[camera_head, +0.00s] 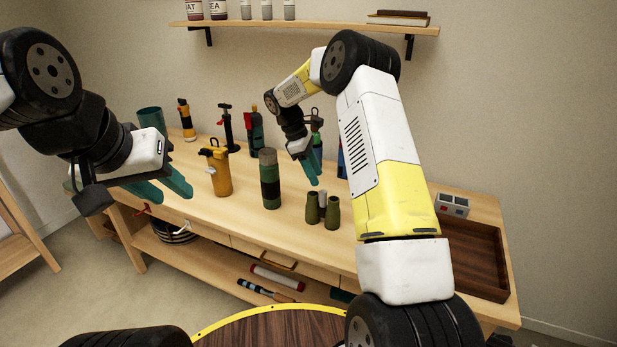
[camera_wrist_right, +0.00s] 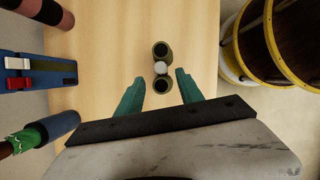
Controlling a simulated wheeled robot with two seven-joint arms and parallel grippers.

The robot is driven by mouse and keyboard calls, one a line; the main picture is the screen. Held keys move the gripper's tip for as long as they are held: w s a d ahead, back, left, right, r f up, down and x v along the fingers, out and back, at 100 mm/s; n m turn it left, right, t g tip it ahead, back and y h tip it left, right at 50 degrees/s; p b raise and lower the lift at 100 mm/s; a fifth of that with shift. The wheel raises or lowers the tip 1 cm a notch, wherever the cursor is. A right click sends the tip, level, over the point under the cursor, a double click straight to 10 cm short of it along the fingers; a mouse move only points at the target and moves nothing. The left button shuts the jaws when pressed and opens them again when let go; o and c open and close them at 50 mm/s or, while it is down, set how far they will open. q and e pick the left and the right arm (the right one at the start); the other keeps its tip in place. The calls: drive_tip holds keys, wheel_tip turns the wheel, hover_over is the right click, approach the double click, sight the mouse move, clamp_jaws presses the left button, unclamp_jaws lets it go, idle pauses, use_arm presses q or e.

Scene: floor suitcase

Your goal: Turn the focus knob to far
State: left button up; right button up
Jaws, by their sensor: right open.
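The dark green binoculars (camera_head: 313,209) stand upright on the workbench, near its front edge. Their pale focus knob (camera_head: 323,197) sits between the two barrels. In the right wrist view the binoculars (camera_wrist_right: 161,85) are seen from above, with the white knob (camera_wrist_right: 160,68) between the two round ends. My right gripper (camera_head: 312,168) is open and empty, above and behind the binoculars in the head view. In its wrist view its fingertips (camera_wrist_right: 159,76) spread to either side of the binoculars, apart from them. My left gripper (camera_head: 172,194) is open and empty at the bench's left front.
A green and black cylinder (camera_head: 269,180) and a yellow canister (camera_head: 217,171) stand left of the binoculars. Several bottles and tools line the back of the workbench (camera_head: 283,242). A dark wooden tray (camera_head: 440,279) and a small grey box (camera_head: 452,205) are at the right.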

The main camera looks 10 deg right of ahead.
sight(323, 191)
drive_tip(key=x, duration=0.6)
clamp_jaws()
